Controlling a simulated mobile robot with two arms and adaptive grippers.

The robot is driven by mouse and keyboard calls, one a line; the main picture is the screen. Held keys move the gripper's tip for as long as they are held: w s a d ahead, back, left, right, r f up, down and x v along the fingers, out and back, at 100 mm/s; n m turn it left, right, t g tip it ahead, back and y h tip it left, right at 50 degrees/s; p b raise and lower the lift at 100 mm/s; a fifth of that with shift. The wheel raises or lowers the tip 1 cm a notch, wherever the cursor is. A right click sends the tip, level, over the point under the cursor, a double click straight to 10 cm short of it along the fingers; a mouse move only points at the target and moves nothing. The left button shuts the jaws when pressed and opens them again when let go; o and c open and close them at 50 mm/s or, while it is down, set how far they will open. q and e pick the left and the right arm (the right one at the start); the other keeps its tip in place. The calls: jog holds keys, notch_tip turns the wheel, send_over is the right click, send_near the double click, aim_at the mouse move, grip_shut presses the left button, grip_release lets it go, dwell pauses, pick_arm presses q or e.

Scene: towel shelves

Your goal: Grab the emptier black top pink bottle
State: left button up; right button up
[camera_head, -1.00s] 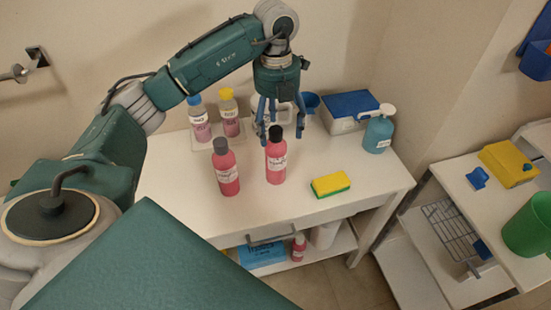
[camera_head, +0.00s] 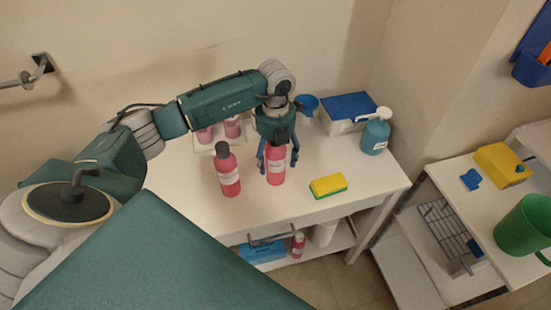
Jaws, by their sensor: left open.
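Two pink bottles stand upright on the white table. The left pink bottle (camera_head: 229,177) has a dark grey top and a white label. The right pink bottle (camera_head: 276,172) stands under my left gripper (camera_head: 278,166), which hides its top. My left gripper points down and is open, with its blue fingers on either side of the right bottle's upper part. I cannot tell whether the fingers touch it. I cannot make out the fill levels. My right gripper is not in view.
A yellow-green sponge (camera_head: 328,186) lies right of the bottles. A teal pump bottle (camera_head: 375,135) and a blue-lidded box (camera_head: 350,108) stand at the back right. Two more bottles stand on a tray (camera_head: 205,146) behind, partly hidden by my arm. The table's front is clear.

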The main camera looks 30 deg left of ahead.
pick_arm(q)
jog(key=shift+c, duration=0.2)
jog(key=c, duration=1.2)
jog(key=shift+c, duration=0.2)
jog(key=shift+r, duration=0.15)
